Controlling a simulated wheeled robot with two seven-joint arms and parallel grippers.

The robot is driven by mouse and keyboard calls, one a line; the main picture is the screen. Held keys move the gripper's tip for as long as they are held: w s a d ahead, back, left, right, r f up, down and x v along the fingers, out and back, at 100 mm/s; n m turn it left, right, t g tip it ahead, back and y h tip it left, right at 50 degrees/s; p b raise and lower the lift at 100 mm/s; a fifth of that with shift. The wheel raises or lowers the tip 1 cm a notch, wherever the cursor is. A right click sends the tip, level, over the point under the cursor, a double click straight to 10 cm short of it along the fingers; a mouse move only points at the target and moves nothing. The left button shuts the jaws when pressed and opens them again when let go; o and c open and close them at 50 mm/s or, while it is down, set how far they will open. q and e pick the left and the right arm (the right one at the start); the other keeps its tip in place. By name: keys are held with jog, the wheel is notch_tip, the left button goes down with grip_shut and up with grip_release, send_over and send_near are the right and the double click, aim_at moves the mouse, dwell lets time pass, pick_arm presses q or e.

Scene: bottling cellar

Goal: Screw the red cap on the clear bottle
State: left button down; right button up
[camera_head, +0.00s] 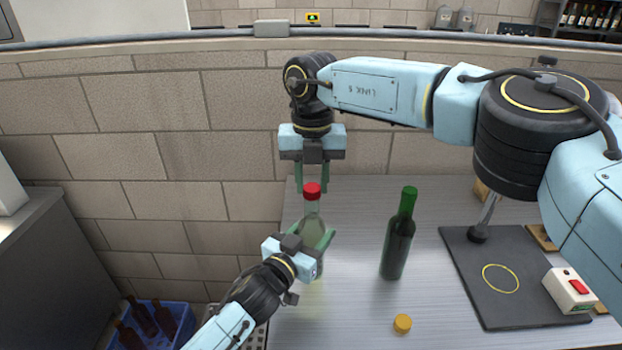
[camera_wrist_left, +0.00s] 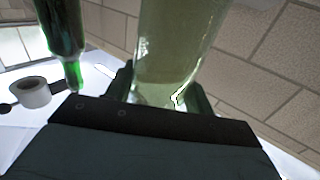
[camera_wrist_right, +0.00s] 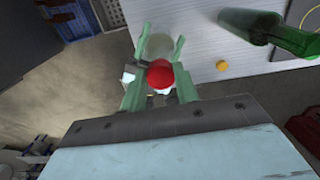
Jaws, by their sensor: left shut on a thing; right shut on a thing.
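The clear bottle (camera_head: 311,217) stands roughly upright near the left edge of the steel table. My left gripper (camera_head: 318,240) is shut around its body; in the left wrist view the bottle (camera_wrist_left: 175,45) fills the space between the fingers. The red cap (camera_head: 312,191) sits at the bottle's mouth. My right gripper (camera_head: 311,188) points down from above and is shut on the cap. The right wrist view shows the red cap (camera_wrist_right: 160,74) between the green fingers, with the bottle beyond it. I cannot tell how far the cap is threaded.
A green bottle (camera_head: 397,245) stands to the right, with a yellow cap (camera_head: 403,323) lying in front of it. A dark mat (camera_head: 465,262) and a box with a red button (camera_head: 568,291) are further right. A blue crate (camera_head: 178,312) with brown bottles is at lower left.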

jog(key=m, duration=0.5)
jog(key=shift+d+m, duration=0.1)
jog(key=shift+m, duration=0.2)
jog(key=m, duration=0.5)
jog(key=shift+s, duration=0.1)
jog(key=m, duration=0.5)
jog(key=shift+m, duration=0.4)
jog(key=m, duration=0.7)
jog(key=shift+s, duration=0.15)
jog(key=o, duration=0.9)
jog(key=shift+r, duration=0.1)
